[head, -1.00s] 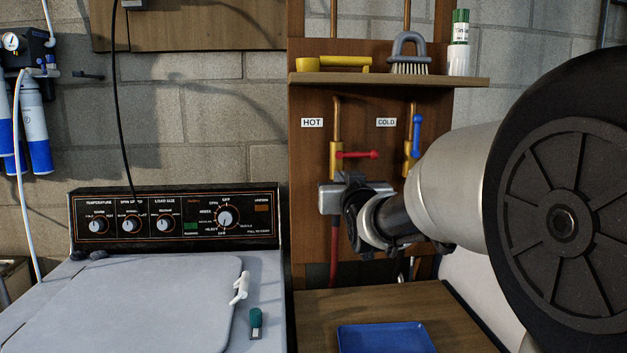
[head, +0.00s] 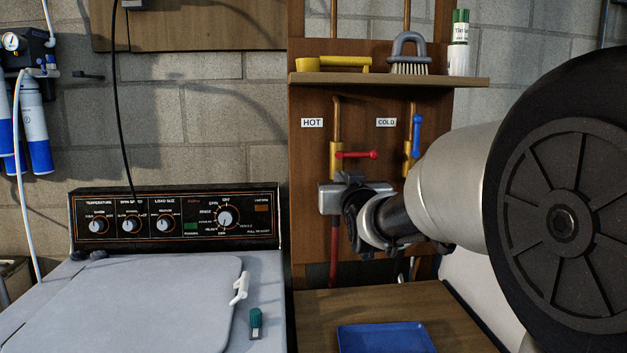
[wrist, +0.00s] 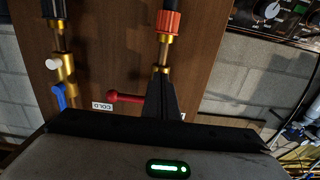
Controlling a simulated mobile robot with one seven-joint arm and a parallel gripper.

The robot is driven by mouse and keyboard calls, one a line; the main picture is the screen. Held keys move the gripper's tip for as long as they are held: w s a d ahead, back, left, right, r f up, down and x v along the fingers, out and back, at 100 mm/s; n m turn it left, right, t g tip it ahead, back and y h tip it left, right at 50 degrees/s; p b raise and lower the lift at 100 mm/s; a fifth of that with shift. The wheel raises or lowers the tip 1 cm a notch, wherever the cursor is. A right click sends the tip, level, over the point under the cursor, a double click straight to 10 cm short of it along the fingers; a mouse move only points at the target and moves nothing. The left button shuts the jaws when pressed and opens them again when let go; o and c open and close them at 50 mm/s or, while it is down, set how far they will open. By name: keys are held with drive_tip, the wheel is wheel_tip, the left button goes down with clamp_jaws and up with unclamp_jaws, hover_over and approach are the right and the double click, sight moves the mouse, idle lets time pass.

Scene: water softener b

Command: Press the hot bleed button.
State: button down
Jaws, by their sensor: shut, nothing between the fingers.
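The hot valve with its red handle (head: 356,154) is on the wooden board under the HOT label (head: 312,123). In the wrist view, which is upside down, the red handle (wrist: 125,97) and an orange-red hose coupling (wrist: 168,22) show on the hot pipe. My gripper (head: 350,178) is shut and empty, in front of the lower part of the hot valve. In the wrist view my gripper (wrist: 161,82) has its tips at the brass hot fitting (wrist: 163,55). The hot bleed button is hidden, and I cannot tell whether the tips touch it.
The cold valve with its blue handle (head: 417,133) stands to the right; a white button (wrist: 52,64) shows on its brass body. A shelf (head: 390,79) with a brush is above. A washer (head: 120,300) is left, a blue tray (head: 385,340) below.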

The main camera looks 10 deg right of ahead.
drive_tip(key=shift+s, duration=0.1)
drive_tip(key=s+b, duration=0.1)
drive_tip(key=s, duration=0.4)
drive_tip(key=shift+s, duration=0.2)
idle(0.7)
drive_tip(key=s+f+g, duration=0.4)
drive_tip(key=s+f, duration=0.2)
drive_tip(key=s, duration=0.5)
drive_tip(key=s+f+g, duration=0.4)
drive_tip(key=s+f, duration=0.2)
drive_tip(key=s, duration=0.4)
drive_tip(key=s+f+g, duration=0.4)
drive_tip(key=s+f, duration=0.2)
drive_tip(key=s, duration=0.5)
wheel_tip(320, 180, up, 22)
drive_tip(key=p, duration=2.2)
drive_tip(key=shift+w, duration=0.35)
